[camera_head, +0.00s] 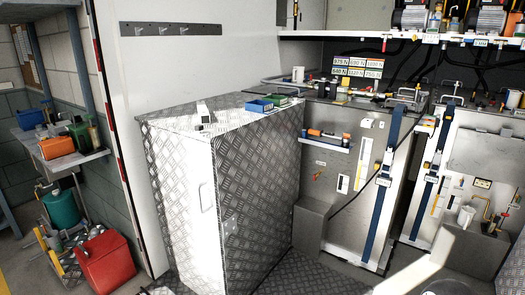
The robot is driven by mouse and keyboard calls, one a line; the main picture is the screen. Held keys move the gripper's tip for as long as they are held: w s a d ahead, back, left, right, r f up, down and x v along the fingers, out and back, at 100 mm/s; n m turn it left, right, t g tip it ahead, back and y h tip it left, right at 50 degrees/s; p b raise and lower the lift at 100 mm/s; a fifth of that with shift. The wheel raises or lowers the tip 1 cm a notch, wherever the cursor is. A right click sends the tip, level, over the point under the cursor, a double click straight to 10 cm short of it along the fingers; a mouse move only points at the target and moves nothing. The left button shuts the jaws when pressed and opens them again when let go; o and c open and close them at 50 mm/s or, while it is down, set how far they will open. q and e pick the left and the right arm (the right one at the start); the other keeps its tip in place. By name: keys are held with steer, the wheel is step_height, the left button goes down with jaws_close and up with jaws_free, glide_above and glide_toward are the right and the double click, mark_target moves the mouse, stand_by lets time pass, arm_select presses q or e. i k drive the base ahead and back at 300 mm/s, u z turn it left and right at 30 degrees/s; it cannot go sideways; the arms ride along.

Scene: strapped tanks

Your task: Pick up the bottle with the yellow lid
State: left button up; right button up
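I cannot make out a bottle with a yellow lid for certain. Several small items, too small to tell apart, stand on the tanks' top (400,98) and on the high shelf (350,37). Neither of my grippers shows in the camera_head view. A pale rounded shape at the bottom right may be part of me.
A tread-plate cabinet (255,185) stands in the middle, with a blue tray (259,106) and a green tray (281,99) on top. Grey tanks (350,175) with blue straps (384,180) stand right. A side shelf (75,158) and red container (105,262) are left.

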mark_target(342, 91)
steer(key=z, duration=0.15)
steer(key=i, duration=1.6)
steer(key=z, duration=0.75)
steer(key=i, duration=1.7)
steer(key=z, duration=0.35)
